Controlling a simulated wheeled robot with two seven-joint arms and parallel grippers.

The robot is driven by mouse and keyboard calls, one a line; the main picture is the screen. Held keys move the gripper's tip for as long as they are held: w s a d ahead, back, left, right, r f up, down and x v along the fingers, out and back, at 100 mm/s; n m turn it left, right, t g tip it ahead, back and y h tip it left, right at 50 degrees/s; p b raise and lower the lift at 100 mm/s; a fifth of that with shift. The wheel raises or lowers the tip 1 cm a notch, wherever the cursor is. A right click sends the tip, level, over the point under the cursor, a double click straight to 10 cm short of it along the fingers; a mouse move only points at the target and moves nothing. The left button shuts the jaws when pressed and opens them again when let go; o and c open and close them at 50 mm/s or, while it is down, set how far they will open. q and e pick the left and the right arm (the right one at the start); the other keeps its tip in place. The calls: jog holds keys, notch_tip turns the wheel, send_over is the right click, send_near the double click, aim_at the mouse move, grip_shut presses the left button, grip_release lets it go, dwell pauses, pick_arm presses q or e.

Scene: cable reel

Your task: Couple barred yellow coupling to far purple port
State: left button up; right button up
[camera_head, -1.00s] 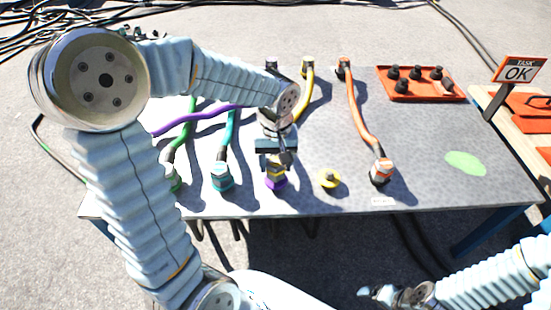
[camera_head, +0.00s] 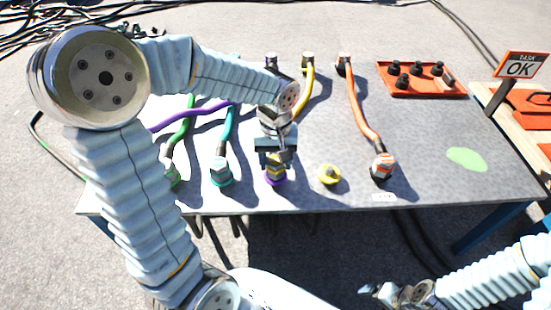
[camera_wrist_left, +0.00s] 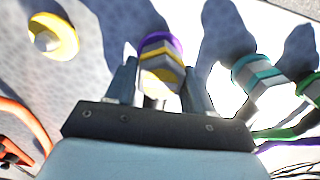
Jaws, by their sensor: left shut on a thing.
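The barred yellow coupling (camera_head: 276,165) is between the fingers of my left gripper (camera_head: 276,160), which is shut on it. It stands over the purple port (camera_head: 276,181) at the table's near edge. In the left wrist view the yellow-banded coupling (camera_wrist_left: 157,80) sits between the fingers, against the purple ring (camera_wrist_left: 160,42); whether it is fully seated I cannot tell. The yellow cable (camera_head: 306,90) runs from the back of the table toward the gripper, partly hidden by my arm. My right gripper (camera_head: 380,292) is low at the right, off the table; its jaws are too unclear to read.
A teal coupling (camera_head: 221,171) and a green one (camera_head: 172,176) stand to the left, an orange one (camera_head: 382,166) to the right. An empty yellow port (camera_head: 329,175) lies close right of the gripper. A red tray (camera_head: 421,80) holds dark caps.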

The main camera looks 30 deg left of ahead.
pick_arm(q)
jog(key=shift+f, duration=0.2)
jog(key=o, duration=1.2)
jog(key=shift+o, duration=0.2)
notch_tip(320, 180, up, 14)
jog(key=p, duration=0.2)
